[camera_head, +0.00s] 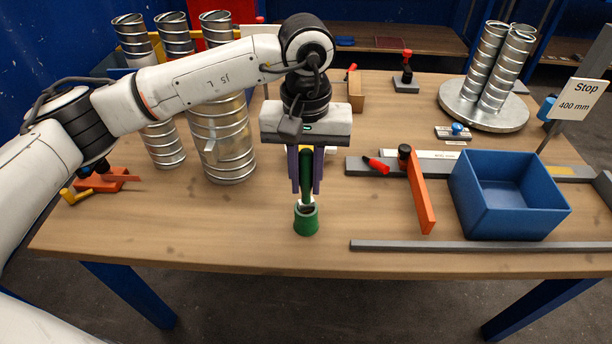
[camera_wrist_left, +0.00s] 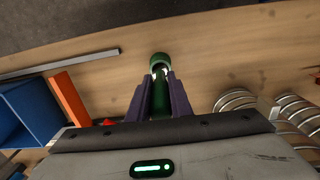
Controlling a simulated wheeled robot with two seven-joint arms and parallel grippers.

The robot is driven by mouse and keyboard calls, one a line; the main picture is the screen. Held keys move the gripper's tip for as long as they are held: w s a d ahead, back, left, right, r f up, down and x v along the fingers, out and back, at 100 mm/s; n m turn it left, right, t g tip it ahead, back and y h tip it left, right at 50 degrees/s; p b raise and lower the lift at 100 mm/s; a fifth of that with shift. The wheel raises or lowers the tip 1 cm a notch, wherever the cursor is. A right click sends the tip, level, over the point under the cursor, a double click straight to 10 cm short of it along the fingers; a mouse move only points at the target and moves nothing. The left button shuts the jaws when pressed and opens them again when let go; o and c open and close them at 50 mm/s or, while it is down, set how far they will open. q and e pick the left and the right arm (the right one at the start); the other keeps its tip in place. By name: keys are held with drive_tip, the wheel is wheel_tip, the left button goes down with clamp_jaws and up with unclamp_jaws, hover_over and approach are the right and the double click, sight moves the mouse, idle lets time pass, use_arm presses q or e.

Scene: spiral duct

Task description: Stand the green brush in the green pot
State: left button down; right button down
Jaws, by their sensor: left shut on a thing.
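The green pot (camera_head: 306,221) stands on the wooden table near its front edge. The green brush (camera_head: 306,168) is upright between the fingers of my left gripper (camera_head: 306,188), which is shut on it. The brush's lower end is at the pot's mouth, with a pale part showing just at the rim. I cannot tell how deep it sits in the pot. In the left wrist view the pot (camera_wrist_left: 160,60) lies just beyond the fingertips, in line with the brush (camera_wrist_left: 160,104). My right gripper is not in view.
A blue bin (camera_head: 508,194) and an orange bar (camera_head: 421,194) stand to the right. A grey rail (camera_head: 480,246) lies along the front edge. Metal spiral ducts (camera_head: 222,140) stand behind left. An orange tool (camera_head: 104,180) lies at the far left. The table around the pot is clear.

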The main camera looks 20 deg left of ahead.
sight(306, 153)
use_arm(q)
drive_tip(key=shift+f+b, duration=0.9)
drive_tip(key=shift+f, duration=0.2)
drive_tip(key=c, duration=1.5)
unclamp_jaws()
drive_tip(key=shift+r, duration=0.1)
wheel_tip(306, 153, up, 10)
drive_tip(key=shift+r, duration=0.15)
